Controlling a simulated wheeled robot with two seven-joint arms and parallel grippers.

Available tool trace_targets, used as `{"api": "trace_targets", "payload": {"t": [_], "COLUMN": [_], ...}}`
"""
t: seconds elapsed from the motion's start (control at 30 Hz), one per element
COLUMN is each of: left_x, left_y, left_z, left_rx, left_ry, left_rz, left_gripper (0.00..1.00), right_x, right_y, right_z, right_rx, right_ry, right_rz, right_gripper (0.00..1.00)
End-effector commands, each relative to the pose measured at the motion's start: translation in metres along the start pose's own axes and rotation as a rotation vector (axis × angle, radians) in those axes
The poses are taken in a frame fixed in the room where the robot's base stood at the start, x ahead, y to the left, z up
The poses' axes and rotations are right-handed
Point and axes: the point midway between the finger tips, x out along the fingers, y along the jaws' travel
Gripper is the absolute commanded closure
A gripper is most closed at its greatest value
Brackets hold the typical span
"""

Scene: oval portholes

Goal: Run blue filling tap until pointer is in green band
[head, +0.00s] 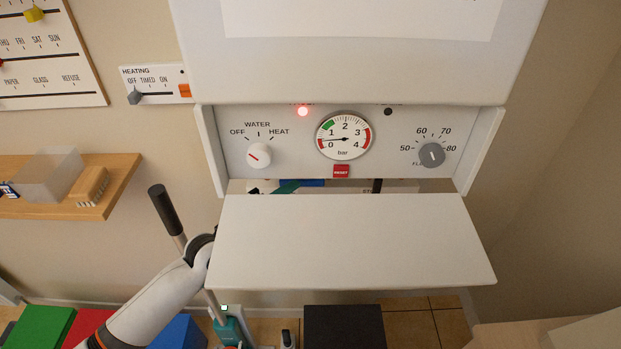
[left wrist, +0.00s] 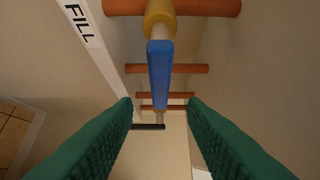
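The blue filling tap (left wrist: 160,75) is a flat blue lever on a brass fitting in the left wrist view, with a "FILL" label beside it. A strip of blue (head: 311,183) shows in the head view in the gap under the boiler panel. My left gripper (left wrist: 161,112) has its two green fingers apart, one on each side of the lever's near end, with gaps showing. In the head view it is mostly hidden behind the white flap. The gauge (head: 344,137) has its pointer to the left, between 0 and 1, below the green band (head: 328,125). My right gripper is out of view.
The white flap (head: 345,245) sticks out below the panel. Copper pipes (left wrist: 168,69) cross behind the tap. The panel has a lit red lamp (head: 303,112), a WATER knob (head: 258,155), a grey knob (head: 432,153) and a red reset button (head: 341,171). A wooden shelf (head: 122,178) is at left.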

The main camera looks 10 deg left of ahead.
Motion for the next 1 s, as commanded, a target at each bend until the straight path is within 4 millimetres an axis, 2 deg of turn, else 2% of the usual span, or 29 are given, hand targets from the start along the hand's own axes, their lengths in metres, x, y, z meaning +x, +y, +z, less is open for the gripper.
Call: {"api": "trace_targets", "payload": {"t": [0.1, 0.3, 0.5, 0.73, 0.77, 0.9, 1.0], "left_x": [0.026, 0.054, 0.065, 0.066, 0.066, 0.065, 0.065], "left_y": [-0.003, -0.001, 0.0, 0.001, 0.001, 0.001, 0.0], "left_z": [0.001, 0.0, 0.0, 0.0, 0.0, 0.0, 0.0], "left_rx": [-0.001, 0.001, 0.002, 0.002, 0.002, 0.002, 0.002], "left_ry": [-0.001, 0.0, 0.0, 0.0, 0.0, 0.0, 0.0], "left_rz": [-0.003, -0.001, 0.001, 0.001, 0.001, 0.001, 0.001], "left_gripper": [0.62, 0.62, 0.62, 0.62, 0.63, 0.86, 1.0], "right_x": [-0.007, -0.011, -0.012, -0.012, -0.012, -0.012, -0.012], "right_y": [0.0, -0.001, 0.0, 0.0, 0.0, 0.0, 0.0], "right_z": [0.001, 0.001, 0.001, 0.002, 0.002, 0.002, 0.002], "right_rx": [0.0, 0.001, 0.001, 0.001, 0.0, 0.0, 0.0], "right_ry": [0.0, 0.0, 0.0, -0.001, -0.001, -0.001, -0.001], "right_rz": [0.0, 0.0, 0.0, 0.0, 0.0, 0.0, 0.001], "right_gripper": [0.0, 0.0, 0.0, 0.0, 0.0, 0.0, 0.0]}}
